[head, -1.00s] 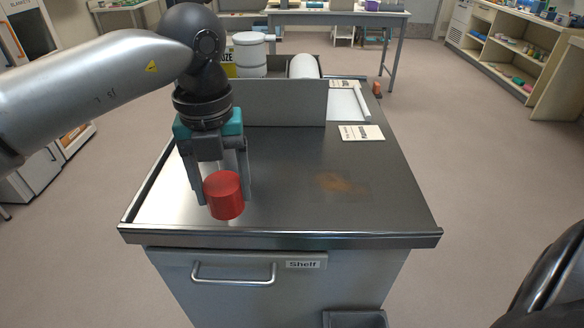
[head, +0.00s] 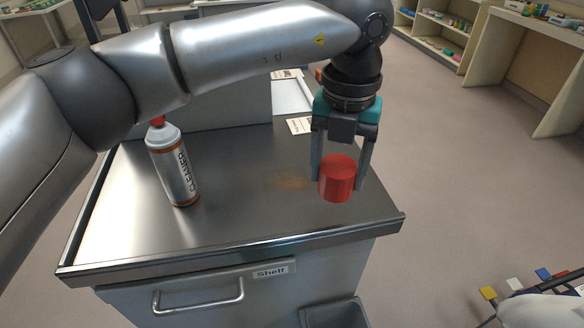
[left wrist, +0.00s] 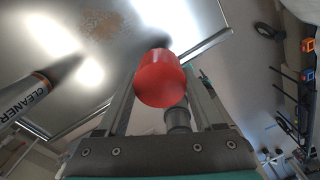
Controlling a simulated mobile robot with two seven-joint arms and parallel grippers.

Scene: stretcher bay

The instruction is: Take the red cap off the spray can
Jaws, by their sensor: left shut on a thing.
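The red cap (head: 337,179) is held between the fingers of my left gripper (head: 338,182), above the right part of the steel top. The cap also shows between the fingers in the left wrist view (left wrist: 160,80). The spray can (head: 174,168), labelled CLEANER, stands upright on the left part of the top, with a small red nozzle showing and no cap on it. In the left wrist view the can (left wrist: 22,102) is at the left edge, apart from the gripper. My right gripper is not in view.
The steel cart top (head: 230,210) has a brown stain (head: 288,181) in its middle and much bare room. A grey upright panel (head: 235,105) stands behind, partly hidden by my left arm. A printed card (head: 300,125) lies near the back right. A grey bin (head: 335,314) is at the front below.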

